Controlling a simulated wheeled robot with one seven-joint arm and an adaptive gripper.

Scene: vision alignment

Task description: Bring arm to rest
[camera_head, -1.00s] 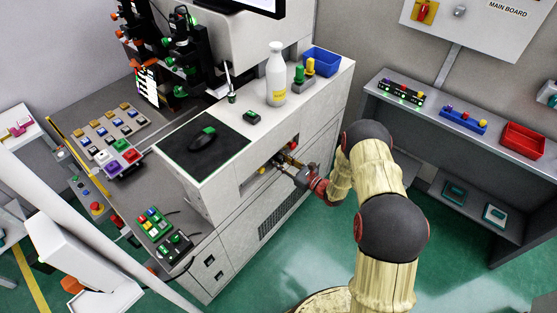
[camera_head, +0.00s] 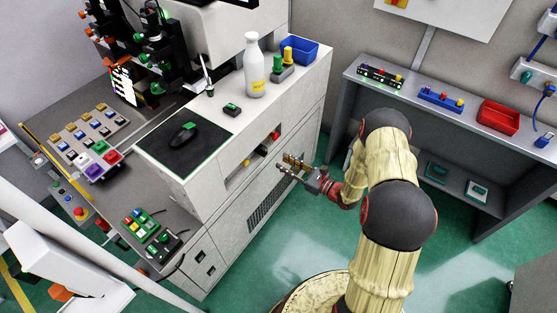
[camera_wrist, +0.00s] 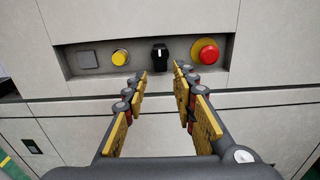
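My gripper (camera_head: 287,166) is in front of the white machine cabinet (camera_head: 240,215), apart from its recessed control panel. In the wrist view my gripper (camera_wrist: 159,85) shows two gold-padded fingers spread apart with nothing between them. Beyond the fingertips, the recess (camera_wrist: 230,45) holds a grey square button (camera_wrist: 87,59), a yellow button (camera_wrist: 120,57), a black rotary knob (camera_wrist: 160,56) and a red button on a yellow ring (camera_wrist: 208,53). The black knob's white mark points up. My arm is bent, with its elbow to the right of the cabinet.
On the cabinet top stand a white bottle (camera_head: 254,68), a blue bin (camera_head: 299,49) and a mouse (camera_head: 183,133) on a black pad. A grey shelf (camera_head: 455,122) with a red tray (camera_head: 499,117) stands at the right. Green floor (camera_head: 300,238) lies open between cabinet and shelf.

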